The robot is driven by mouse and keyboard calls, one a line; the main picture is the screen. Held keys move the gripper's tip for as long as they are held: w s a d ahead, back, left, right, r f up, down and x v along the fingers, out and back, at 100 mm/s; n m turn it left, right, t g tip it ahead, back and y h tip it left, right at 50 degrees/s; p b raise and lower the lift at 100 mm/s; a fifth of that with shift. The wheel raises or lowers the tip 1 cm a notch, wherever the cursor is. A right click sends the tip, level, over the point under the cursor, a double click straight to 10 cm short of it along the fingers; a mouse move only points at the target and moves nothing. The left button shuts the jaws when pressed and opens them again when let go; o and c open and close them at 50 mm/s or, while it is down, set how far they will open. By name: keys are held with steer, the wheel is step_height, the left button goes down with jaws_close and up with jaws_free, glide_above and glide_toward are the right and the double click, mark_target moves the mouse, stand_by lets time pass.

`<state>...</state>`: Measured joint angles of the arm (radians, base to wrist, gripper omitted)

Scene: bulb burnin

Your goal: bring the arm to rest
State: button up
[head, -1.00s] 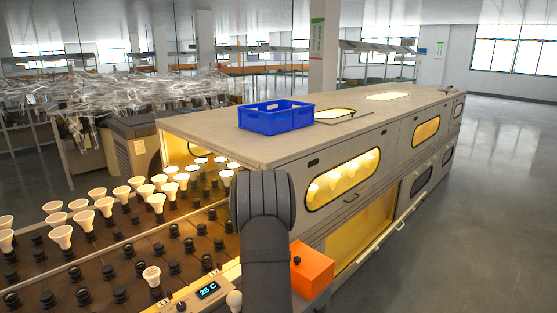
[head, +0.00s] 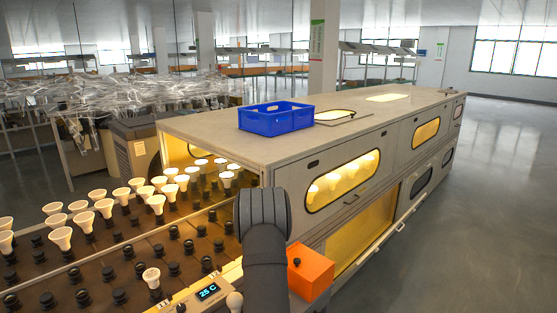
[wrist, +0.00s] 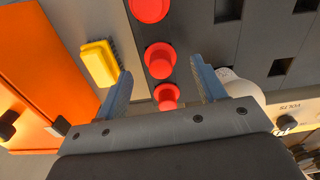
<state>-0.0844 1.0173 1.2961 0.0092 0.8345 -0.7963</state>
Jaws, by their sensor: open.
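My gripper (wrist: 161,66) is open, with its two blue-grey fingers well apart and nothing held between them. Beyond the fingers, in the wrist view, lies a row of red round buttons or caps (wrist: 158,60) on a dark surface. A white bulb (wrist: 243,86) is just right of the right finger; I cannot tell whether they touch. In the head view my dark arm (head: 264,250) rises at the bottom centre, and the gripper itself is hidden there.
An orange box (head: 312,272) stands right of my arm. A yellow block (wrist: 100,63) lies near the left finger. Left are a rack of bulbs (head: 104,207) and a display panel (head: 208,292). A blue crate (head: 275,117) sits on the long cabinet (head: 200,127).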

step_height(320, 180, down, 2)
steer(key=shift+f, duration=0.1)
steer(key=shift+w+r, duration=0.1)
steer(key=shift+r, duration=0.15)
step_height(320, 180, up, 8)
steer(key=shift+r, duration=0.2)
steer(key=shift+s+d+r+m, duration=0.2)
steer(key=shift+r+m, duration=0.25)
steer(key=shift+m, duration=0.05)
steer(key=shift+s+d+r+m, duration=0.15)
steer(key=shift+d+r+m, duration=0.05)
steer(key=shift+r+m, duration=0.25)
